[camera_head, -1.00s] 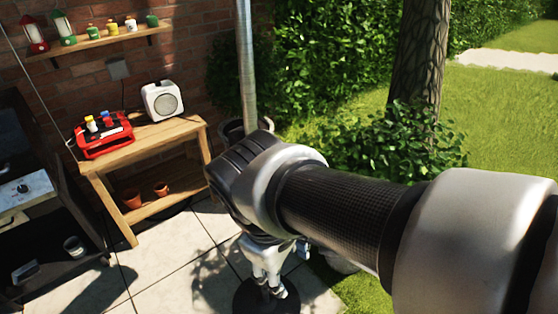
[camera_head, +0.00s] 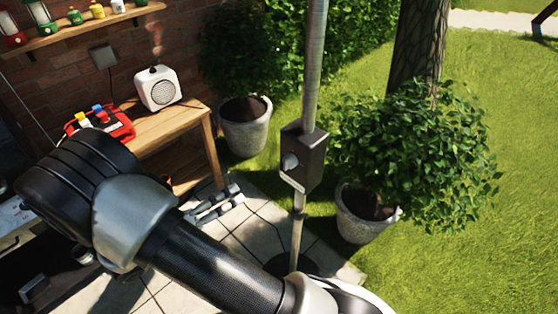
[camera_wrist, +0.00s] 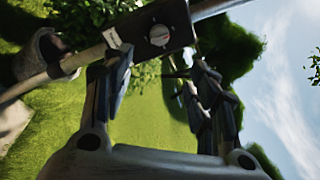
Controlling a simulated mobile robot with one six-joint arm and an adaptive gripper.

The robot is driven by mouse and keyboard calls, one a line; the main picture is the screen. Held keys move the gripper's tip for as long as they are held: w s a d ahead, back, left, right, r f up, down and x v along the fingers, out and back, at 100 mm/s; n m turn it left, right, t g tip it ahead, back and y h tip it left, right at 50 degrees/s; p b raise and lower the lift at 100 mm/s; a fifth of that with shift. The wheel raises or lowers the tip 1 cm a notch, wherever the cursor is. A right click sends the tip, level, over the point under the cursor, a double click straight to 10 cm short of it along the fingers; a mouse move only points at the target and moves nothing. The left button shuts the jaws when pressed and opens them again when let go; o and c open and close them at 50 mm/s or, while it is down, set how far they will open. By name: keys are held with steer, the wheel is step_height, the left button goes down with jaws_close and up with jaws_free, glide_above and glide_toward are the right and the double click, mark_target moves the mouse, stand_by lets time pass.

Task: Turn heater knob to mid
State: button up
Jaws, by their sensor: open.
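The heater's dark control box (camera_head: 310,150) is mounted on a metal pole in the head view, with a grey knob (camera_head: 289,161) on its left side. In the wrist view the box (camera_wrist: 181,19) lies tilted at the top. Its round silver knob (camera_wrist: 160,35) faces me, and its pointer is too small to read. My gripper (camera_wrist: 164,65) is open and empty, its fingers apart below the knob in that view and not touching it.
The heater pole (camera_head: 313,60) rises from a dark round base (camera_head: 292,265). Potted plants stand behind it, one pot (camera_head: 364,212) close on the right, another (camera_head: 245,126) at left. A wooden bench (camera_head: 165,128) holds a white speaker (camera_head: 158,88) and a red toolbox (camera_head: 112,120).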

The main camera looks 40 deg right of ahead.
mark_target(289, 162)
steer(key=d+b, duration=0.2)
steer(key=d, duration=1.5)
steer(key=shift+s, duration=0.25)
steer(key=shift+d, duration=0.1)
steer(key=c, duration=1.1)
